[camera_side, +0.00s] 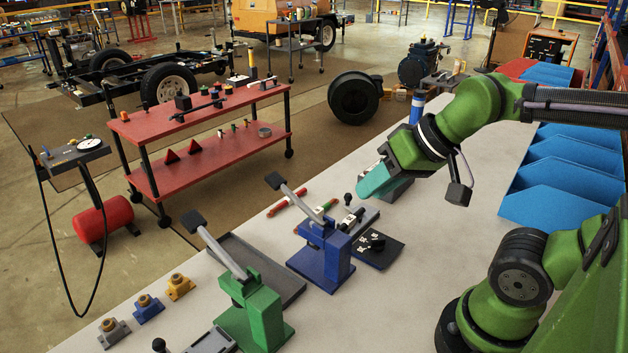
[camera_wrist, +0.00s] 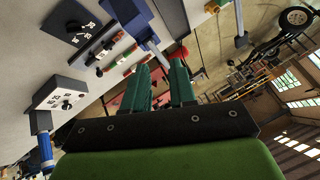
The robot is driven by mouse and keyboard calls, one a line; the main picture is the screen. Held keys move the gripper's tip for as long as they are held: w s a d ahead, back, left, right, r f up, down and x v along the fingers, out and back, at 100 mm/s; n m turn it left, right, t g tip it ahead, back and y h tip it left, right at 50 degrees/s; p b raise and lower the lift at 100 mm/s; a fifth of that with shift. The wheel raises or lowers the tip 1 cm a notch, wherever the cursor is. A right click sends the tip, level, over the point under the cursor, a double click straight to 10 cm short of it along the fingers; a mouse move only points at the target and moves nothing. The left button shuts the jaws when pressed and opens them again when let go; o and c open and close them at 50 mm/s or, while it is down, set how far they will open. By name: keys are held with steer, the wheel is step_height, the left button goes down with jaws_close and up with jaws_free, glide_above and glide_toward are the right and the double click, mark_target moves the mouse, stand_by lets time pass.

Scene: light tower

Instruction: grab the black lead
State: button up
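Several rod-like leads lie on the pale table behind the blue lever press. The dark one with a white patch (camera_side: 350,219) appears to be the black lead; it lies nearest the black plate. A red and green lead (camera_side: 322,212) and a red lead (camera_side: 287,203) lie to its left. In the wrist view a dark lead (camera_wrist: 98,52) lies left of the fingers, its details too small to tell. My gripper (camera_side: 368,190) is above the table, to the right of the leads. Its teal fingers (camera_wrist: 162,72) are apart with nothing held between them.
A blue lever press (camera_side: 325,257) and a green one (camera_side: 255,312) stand near the leads, handles raised. A white box with a black knob (camera_wrist: 60,98) and blue bins (camera_side: 555,190) are also near.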

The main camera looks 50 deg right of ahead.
steer(key=o, duration=0.4)
steer(key=n+g+h, duration=0.2)
steer(key=n+g, duration=0.5)
steer(key=n, duration=1.5)
glide_above(348, 220)
step_height(348, 220, down, 16)
steer(key=shift+w+d+f, duration=0.15)
steer(key=shift+f, duration=2.8)
